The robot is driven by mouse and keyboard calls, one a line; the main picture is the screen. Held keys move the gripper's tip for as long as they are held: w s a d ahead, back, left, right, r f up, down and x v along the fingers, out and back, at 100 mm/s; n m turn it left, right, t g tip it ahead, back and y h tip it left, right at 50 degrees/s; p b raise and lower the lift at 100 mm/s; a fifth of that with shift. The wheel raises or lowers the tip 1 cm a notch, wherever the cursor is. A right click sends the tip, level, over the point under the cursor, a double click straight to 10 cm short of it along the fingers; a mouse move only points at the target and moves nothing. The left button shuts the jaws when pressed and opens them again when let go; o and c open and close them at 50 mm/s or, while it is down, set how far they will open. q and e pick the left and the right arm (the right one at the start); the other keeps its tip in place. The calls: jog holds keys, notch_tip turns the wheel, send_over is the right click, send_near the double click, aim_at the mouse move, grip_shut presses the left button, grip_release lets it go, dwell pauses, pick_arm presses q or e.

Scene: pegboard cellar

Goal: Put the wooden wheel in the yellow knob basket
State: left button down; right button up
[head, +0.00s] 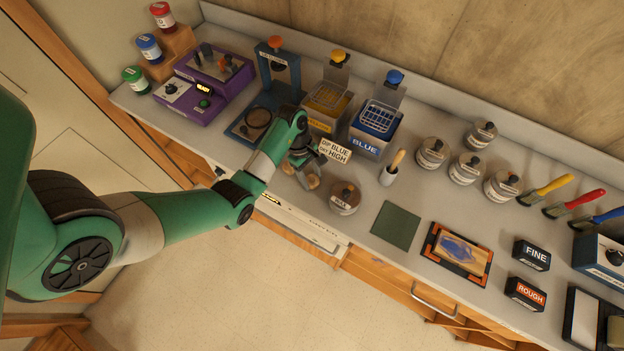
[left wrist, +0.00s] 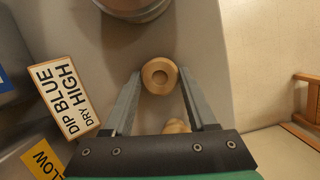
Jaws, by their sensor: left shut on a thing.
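The wire basket with the yellow knob (head: 338,56) sits at the yellow tank (head: 322,124), behind my gripper. A second tan wooden piece (left wrist: 175,126) lies nearer the palm, partly hidden. My right gripper is not in view.
A sign reading "DIP BLUE DRY HIGH" (head: 335,150) stands right beside my gripper. A lidded jar (head: 345,197) is close on the right. The blue tank (head: 367,146) with a blue-knob basket (head: 380,115) stands right of the yellow one. A blue press (head: 277,75) stands left.

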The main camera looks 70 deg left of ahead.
aim_at(314, 183)
pick_arm(q)
notch_tip(314, 183, up, 4)
jog(key=shift+s+d+r+p, duration=0.15)
jog(key=shift+r+p, duration=0.1)
jog(key=shift+p, duration=0.95)
jog(key=s+d+r+p, duration=0.8)
jog(key=s+d+p, duration=0.1)
jog(key=d+p, duration=0.1)
jog(key=shift+r+p, duration=0.25)
jog(key=shift+p, duration=0.45)
